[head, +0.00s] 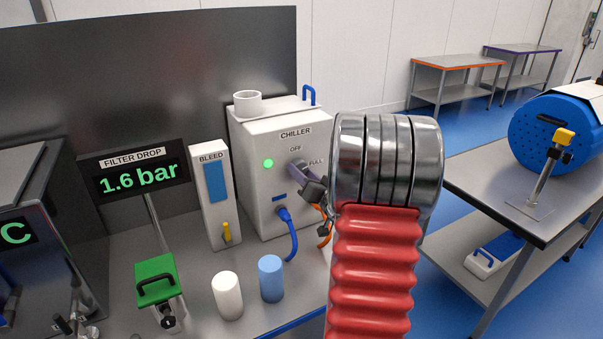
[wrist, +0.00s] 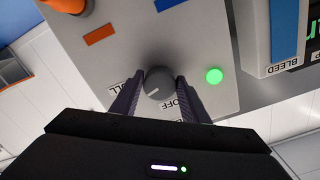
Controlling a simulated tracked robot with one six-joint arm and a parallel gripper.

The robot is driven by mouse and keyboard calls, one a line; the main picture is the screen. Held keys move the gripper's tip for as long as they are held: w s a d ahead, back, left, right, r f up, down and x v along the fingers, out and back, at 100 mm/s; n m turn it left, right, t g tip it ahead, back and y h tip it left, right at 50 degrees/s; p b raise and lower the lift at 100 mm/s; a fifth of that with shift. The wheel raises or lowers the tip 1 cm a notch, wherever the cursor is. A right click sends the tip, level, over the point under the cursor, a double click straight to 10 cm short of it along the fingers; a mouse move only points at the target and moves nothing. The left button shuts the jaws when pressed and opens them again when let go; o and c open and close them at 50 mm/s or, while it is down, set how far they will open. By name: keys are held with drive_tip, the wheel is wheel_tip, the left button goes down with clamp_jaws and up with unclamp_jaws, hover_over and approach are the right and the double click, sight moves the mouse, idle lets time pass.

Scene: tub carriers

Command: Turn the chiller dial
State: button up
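The chiller (head: 255,190) is a white box on the bench with a lit green light. Its dark grey round dial (wrist: 160,82) is on the front panel. In the head view the dial is partly hidden by my gripper (head: 300,175). In the wrist view my gripper (wrist: 160,84) has one finger on each side of the dial, both tips against its rim, shut on it. The dial's pale mark points between the OFF (wrist: 178,104) and FULL (wrist: 124,92) labels, nearer FULL.
The bleed unit (head: 211,212) and filter drop display (head: 138,178) stand left of the chiller. A white cylinder (head: 228,297) and a blue cylinder (head: 271,280) stand in front. A blue hose (head: 291,237) hangs below the dial. A white cup (head: 248,104) sits on top.

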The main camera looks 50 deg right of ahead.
drive_tip(key=o, duration=0.4)
drive_tip(key=shift+r, duration=0.1)
drive_tip(key=v, duration=1.3)
drive_tip(key=shift+s, duration=0.35)
